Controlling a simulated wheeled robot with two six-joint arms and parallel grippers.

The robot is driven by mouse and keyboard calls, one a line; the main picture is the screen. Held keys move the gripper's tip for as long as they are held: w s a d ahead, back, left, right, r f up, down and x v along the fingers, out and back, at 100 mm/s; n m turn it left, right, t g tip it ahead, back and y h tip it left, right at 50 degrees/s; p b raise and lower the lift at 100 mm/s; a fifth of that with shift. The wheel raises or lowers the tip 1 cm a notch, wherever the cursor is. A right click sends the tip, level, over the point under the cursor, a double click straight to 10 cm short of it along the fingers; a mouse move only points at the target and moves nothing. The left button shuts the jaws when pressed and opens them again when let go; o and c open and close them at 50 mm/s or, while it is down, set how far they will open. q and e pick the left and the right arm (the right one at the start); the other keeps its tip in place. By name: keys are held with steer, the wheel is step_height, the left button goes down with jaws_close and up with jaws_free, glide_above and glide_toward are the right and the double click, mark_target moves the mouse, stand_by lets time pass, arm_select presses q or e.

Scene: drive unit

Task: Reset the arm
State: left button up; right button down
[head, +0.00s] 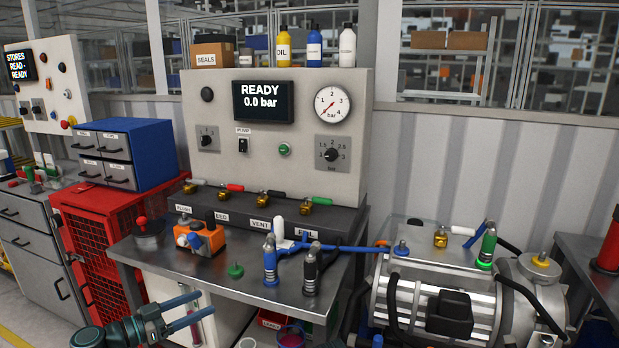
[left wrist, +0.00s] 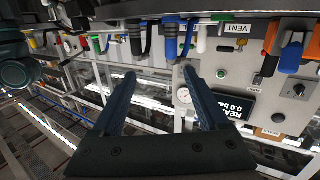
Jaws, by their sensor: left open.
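My left gripper (head: 203,305) comes in low at the left of the head view, in front of the steel bench (head: 205,262). Its two dark fingers stand apart with nothing between them. In the left wrist view the open gripper (left wrist: 160,74) points toward the panel, which appears upside down. My right gripper is not in view.
A control panel (head: 225,105) reads READY, 0.0 bar. An orange device (head: 208,240), a blue-handled fitting (head: 270,262) and a black one (head: 310,272) stand on the bench. A red cabinet (head: 95,225) is left, and a metal drive unit (head: 405,285) is right.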

arm_select(q)
steer(key=s+d+f+g+y, duration=0.1)
steer(key=s+d+f+g, duration=0.15)
steer(key=d+f, duration=0.2)
steer(key=s+d+f+n+g+y, duration=0.1)
steer(key=d+f+g, duration=0.25)
steer(key=d, duration=0.25)
steer(key=s+d+f+g+y, duration=0.1)
steer(key=s+d+f+g, duration=0.15)
steer(key=d+f, duration=0.3)
steer(key=s+d+f+n+g+y, duration=0.35)
steer(key=s+f+y, duration=0.35)
steer(key=s+y, duration=0.35)
step_height(320, 180, up, 13)
steer(key=p, duration=1.3)
steer(key=shift+w+d+n, duration=0.35)
steer(key=shift+y, duration=0.25)
